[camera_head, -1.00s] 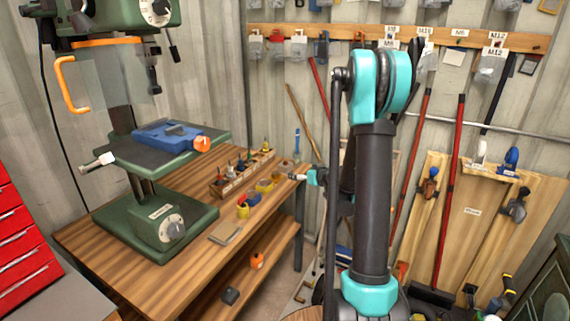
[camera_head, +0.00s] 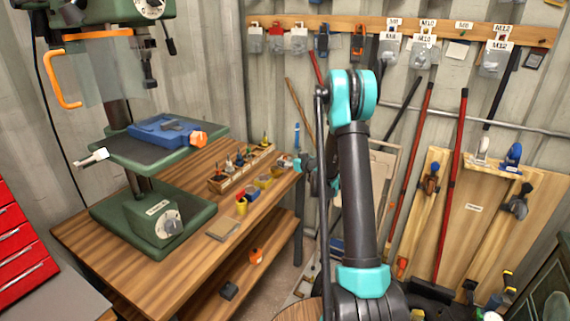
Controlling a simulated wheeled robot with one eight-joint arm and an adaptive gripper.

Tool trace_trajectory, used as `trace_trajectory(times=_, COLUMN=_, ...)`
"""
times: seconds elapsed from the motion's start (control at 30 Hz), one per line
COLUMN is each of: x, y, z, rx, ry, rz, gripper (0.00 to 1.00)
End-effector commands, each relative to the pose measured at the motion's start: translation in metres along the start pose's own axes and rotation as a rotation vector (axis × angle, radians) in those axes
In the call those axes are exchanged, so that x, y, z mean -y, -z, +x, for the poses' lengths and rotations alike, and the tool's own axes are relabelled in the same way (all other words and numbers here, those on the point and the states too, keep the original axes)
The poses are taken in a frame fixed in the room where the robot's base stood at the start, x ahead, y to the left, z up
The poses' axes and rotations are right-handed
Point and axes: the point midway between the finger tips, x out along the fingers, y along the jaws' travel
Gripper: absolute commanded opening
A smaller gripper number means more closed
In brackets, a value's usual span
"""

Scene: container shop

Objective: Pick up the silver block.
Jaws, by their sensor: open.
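A flat grey-tan piece (camera_head: 222,228) lies on the wooden workbench near its front right edge, right of the drill press base. It may be the silver block, but its colour and material are not clear. My gripper (camera_head: 286,161) shows small at the far right corner of the bench, on the left side of my arm. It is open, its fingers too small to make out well. It is apart from the flat piece, beyond and to the right of it.
A green drill press (camera_head: 153,216) with a blue vise (camera_head: 165,131) stands on the workbench (camera_head: 130,262). A wooden tool rack (camera_head: 240,172) and yellow and red bins (camera_head: 242,205) line the bench's right side. A red drawer cabinet (camera_head: 22,250) is at left. Tools hang on the wall.

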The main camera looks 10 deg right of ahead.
Motion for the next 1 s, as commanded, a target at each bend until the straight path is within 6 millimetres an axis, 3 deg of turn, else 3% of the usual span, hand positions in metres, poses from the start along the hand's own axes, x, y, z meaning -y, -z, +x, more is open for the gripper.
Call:
trace_trajectory(times=0.17, x=0.001, y=0.001, z=0.008, rx=0.0, ry=0.0, rz=-0.001, gripper=0.86)
trace_trajectory(times=0.5, x=0.005, y=0.003, z=0.051, rx=0.0, ry=0.0, rz=-0.002, gripper=0.86)
trace_trajectory(times=0.73, x=0.004, y=0.003, z=0.054, rx=0.0, ry=0.0, rz=-0.001, gripper=0.86)
trace_trajectory(times=1.0, x=0.004, y=0.003, z=0.053, rx=0.0, ry=0.0, rz=-0.001, gripper=0.54)
